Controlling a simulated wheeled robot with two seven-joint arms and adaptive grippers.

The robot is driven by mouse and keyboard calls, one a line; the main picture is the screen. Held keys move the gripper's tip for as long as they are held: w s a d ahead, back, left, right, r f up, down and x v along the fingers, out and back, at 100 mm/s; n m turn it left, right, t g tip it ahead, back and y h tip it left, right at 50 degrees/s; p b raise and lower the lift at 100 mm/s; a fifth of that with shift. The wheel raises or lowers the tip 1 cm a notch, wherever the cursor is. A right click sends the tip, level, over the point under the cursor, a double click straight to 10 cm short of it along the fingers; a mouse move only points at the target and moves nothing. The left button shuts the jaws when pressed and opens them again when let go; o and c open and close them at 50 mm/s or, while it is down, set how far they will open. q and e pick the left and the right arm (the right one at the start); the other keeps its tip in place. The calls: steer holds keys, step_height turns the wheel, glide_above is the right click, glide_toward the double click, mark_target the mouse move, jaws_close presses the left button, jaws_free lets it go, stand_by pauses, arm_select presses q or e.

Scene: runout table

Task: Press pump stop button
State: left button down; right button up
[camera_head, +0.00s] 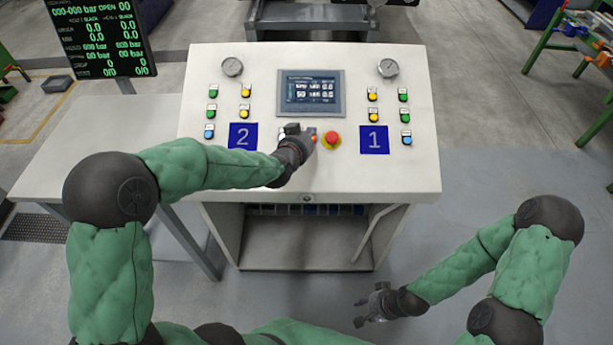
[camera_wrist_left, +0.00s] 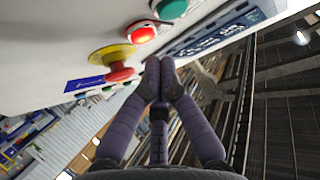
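A lit red button (camera_head: 313,138) sits in the middle of the sloped control panel (camera_head: 220,110); it also shows in the left wrist view (camera_wrist_left: 142,34) next to a green button (camera_wrist_left: 172,8). I cannot read which one is labelled pump stop. A red mushroom button on a yellow base (camera_head: 332,139) is just right of it, and shows in the left wrist view (camera_wrist_left: 113,66). My left gripper (camera_head: 300,133) is over the panel beside the lit red button; its fingers are together and empty in the wrist view (camera_wrist_left: 160,65). My right gripper (camera_head: 362,312) hangs empty in front of the console, fingers apart.
A display (camera_head: 311,93) is above the buttons. Blue plates marked 2 (camera_head: 242,136) and 1 (camera_head: 374,139), small coloured buttons and two gauges (camera_head: 232,67) (camera_head: 388,67) flank it. A white side table (camera_head: 100,125) and a black readout screen (camera_head: 98,38) stand left.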

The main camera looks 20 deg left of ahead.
arm_select(q)
step_height(320, 180, up, 6)
steer(key=s+p, duration=0.2)
steer(key=p, duration=0.3)
steer(key=shift+s+d+f, duration=0.25)
steer(key=shift+d, duration=0.1)
steer(key=shift+f, duration=0.1)
stand_by(1.0)
